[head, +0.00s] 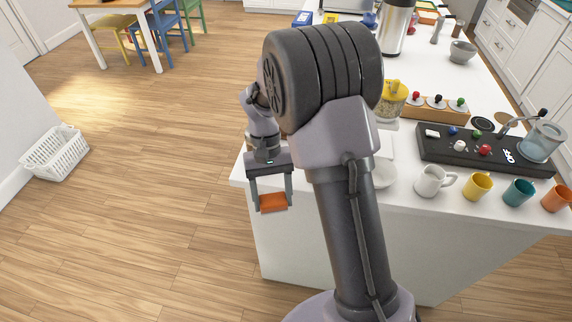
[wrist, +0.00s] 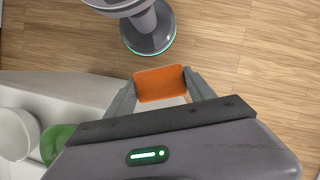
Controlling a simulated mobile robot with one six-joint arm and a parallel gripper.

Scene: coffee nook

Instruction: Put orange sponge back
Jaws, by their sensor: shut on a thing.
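The orange sponge (head: 273,202) is between the fingers of my gripper (head: 272,200), which is shut on it. In the head view it hangs in front of the left end of the white counter, near its edge. The sponge also shows in the wrist view (wrist: 160,84), held flat between both fingertips of my gripper (wrist: 158,88). In the wrist view the floor and the white counter side lie beyond it. My arm hides part of the counter's left end in the head view.
Several mugs, including a white mug (head: 432,181), a yellow mug (head: 477,186) and a teal mug (head: 518,192), line the counter's front edge. A black station (head: 440,157) stands behind them. A white basket (head: 55,153) is on the floor at left. A green item (wrist: 56,141) shows in the wrist view.

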